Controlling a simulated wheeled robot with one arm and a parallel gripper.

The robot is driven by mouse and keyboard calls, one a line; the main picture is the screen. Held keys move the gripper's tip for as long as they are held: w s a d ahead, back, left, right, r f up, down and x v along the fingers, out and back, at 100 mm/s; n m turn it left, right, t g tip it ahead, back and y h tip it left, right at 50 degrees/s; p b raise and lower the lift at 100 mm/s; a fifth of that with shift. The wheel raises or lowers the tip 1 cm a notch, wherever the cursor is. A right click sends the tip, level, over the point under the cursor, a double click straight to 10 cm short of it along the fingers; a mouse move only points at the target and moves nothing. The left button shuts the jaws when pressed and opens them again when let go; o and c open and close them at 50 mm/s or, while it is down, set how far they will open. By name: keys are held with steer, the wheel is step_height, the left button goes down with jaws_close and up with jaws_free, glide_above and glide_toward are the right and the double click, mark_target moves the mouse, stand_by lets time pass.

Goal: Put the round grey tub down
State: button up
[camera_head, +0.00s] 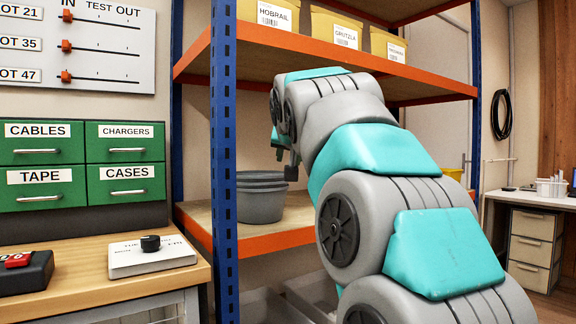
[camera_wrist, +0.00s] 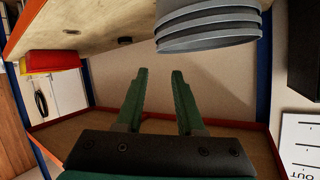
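Round grey tubs (camera_head: 261,200) stand nested in a stack on the middle shelf board (camera_head: 196,222), upright, behind the blue post in the head view. The stack also shows in the wrist view (camera_wrist: 207,30), at the top right and cut off by the frame edge. My gripper (camera_wrist: 160,72) has its two green fingers apart, with only the pale wall between them. The tubs are outside the fingers, off to one side. In the head view my arm reaches into the shelf, and the gripper is mostly hidden near the stack's right side.
The orange-edged upper shelf (camera_head: 330,62) with labelled yellow bins is above my arm. The blue post (camera_head: 223,150) stands in front of the tubs. Green drawers (camera_head: 84,165) and a workbench (camera_head: 95,275) are at left.

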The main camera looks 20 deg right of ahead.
steer(key=v, duration=0.6)
steer(key=s+f+n+g, duration=0.1)
steer(key=s+f+g, duration=0.25)
steer(key=f, duration=0.65)
steer(key=s+a+f+n+g+y, duration=0.15)
steer(key=s+f, duration=0.35)
steer(key=f, duration=0.6)
steer(key=s+f+n+g, duration=0.1)
steer(key=s+f+g, duration=0.3)
steer(key=f, duration=0.6)
steer(key=s+f+g, duration=0.3)
steer(key=s+f, duration=0.8)
steer(key=s, duration=0.2)
steer(key=s+a+f+n+g+y, duration=0.1)
steer(key=s+f+g, duration=0.2)
steer(key=s+f, duration=0.8)
steer(key=s, duration=0.3)
steer(key=shift+a, duration=0.3)
steer(key=shift+r, duration=0.1)
